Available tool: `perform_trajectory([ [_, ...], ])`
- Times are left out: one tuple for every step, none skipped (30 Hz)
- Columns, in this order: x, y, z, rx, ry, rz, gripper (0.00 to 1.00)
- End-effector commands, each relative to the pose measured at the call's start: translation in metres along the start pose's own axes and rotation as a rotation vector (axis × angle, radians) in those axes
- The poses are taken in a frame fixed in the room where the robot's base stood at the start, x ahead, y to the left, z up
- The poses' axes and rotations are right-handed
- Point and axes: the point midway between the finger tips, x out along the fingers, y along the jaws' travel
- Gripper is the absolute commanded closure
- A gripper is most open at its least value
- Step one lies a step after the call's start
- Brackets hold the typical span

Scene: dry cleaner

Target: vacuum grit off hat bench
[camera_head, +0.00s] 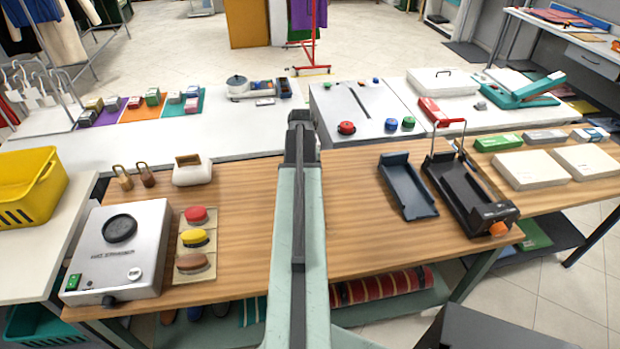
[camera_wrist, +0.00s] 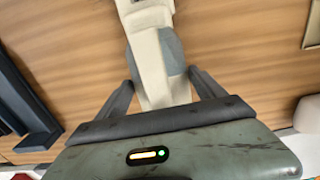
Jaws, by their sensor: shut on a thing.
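The wooden hat bench (camera_head: 235,225) spans the middle of the head view, and its boards (camera_wrist: 60,60) also fill the wrist view. In the wrist view my gripper (camera_wrist: 162,75) is shut on a cream and grey tool (camera_wrist: 150,45), probably the hand vacuum, with one dark finger on each side of it. The tool reaches away from the gripper over the bench; I cannot tell whether it touches the wood. My arm hides the tool in the head view. No grit can be made out on the visible boards.
A steamer box (camera_head: 122,250) and a board of coloured brushes (camera_head: 197,240) stand on the left. A cream open box (camera_head: 192,171) is behind them. A dark blue tray (camera_head: 408,187) and a black holder (camera_head: 470,195) stand on the right. Bare wood lies around my arm.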

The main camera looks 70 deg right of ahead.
Motion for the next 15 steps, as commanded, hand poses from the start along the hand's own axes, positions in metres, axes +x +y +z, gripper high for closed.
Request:
perform_trajectory([
  [0.001, -0.006, 0.0, -0.003, 0.0, -0.001, 0.59],
  [0.001, -0.008, 0.0, -0.003, 0.0, -0.001, 0.59],
  [0.001, -0.01, 0.0, -0.003, 0.0, -0.001, 0.59],
  [0.001, -0.01, 0.0, -0.002, 0.0, -0.001, 0.59],
  [0.001, -0.011, 0.0, -0.002, 0.0, -0.001, 0.59],
  [0.001, -0.011, 0.0, -0.002, 0.0, -0.001, 0.59],
  [0.001, -0.011, 0.0, -0.001, 0.0, -0.002, 0.59],
  [0.001, -0.011, 0.0, -0.002, 0.0, -0.002, 0.59],
  [0.001, -0.012, 0.0, -0.002, 0.0, -0.002, 0.59],
  [0.001, -0.014, 0.0, -0.002, 0.0, -0.002, 0.59],
  [0.001, -0.015, 0.0, -0.002, 0.0, -0.002, 0.59],
  [0.0, -0.018, 0.0, -0.002, 0.0, -0.002, 0.59],
  [0.0, -0.021, 0.0, -0.002, 0.0, -0.002, 0.59],
  [0.0, -0.024, 0.0, -0.003, 0.0, -0.002, 0.59],
  [0.0, -0.028, 0.0, -0.004, 0.0, -0.002, 0.59],
])
